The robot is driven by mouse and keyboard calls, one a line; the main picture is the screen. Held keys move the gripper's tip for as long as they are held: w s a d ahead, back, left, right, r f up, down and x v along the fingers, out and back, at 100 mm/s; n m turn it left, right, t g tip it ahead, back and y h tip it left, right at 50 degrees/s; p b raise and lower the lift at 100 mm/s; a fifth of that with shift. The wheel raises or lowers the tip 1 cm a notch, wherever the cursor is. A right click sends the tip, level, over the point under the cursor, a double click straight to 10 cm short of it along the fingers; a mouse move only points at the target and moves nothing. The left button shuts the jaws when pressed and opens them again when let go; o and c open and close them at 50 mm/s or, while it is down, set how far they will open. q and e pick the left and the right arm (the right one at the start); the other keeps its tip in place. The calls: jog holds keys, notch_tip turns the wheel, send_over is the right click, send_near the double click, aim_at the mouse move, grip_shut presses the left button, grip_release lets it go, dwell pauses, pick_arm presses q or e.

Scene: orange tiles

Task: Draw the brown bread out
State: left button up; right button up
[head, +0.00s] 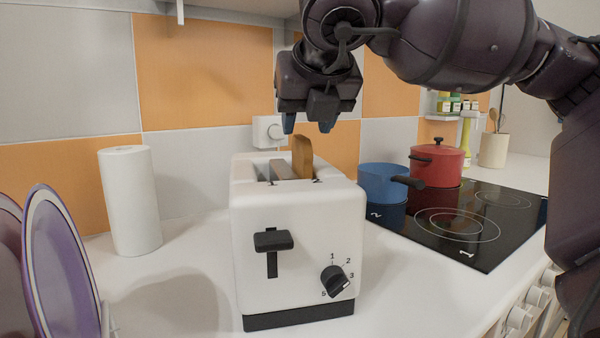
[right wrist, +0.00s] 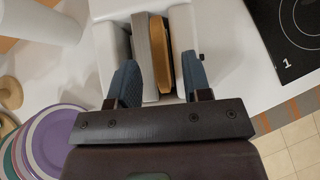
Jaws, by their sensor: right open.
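The brown bread (head: 302,157) stands upright in the right slot of the white toaster (head: 300,240), its upper part sticking out. In the right wrist view the bread (right wrist: 161,58) shows from above as a brown strip between my fingers. My right gripper (head: 308,124) is open and points down above the toaster, a little higher than the bread and apart from it in the head view. In the right wrist view its blue fingertips (right wrist: 158,82) lie on either side of the slots. My left gripper is not in view.
A paper towel roll (head: 131,200) stands left of the toaster, with purple plates (head: 62,262) at the far left. A blue pan (head: 383,184) and a red pot (head: 437,163) are on the black hob (head: 480,254) to the right. The tiled wall is close behind.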

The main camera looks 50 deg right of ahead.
aim_at(302, 136)
jog(key=shift+a+f+x, duration=0.1)
jog(key=shift+x, duration=1.05)
jog(key=shift+a+f+x, duration=0.1)
jog(key=shift+x, duration=1)
jog(key=shift+c, duration=0.4)
jog(key=shift+s, duration=0.1)
grip_shut()
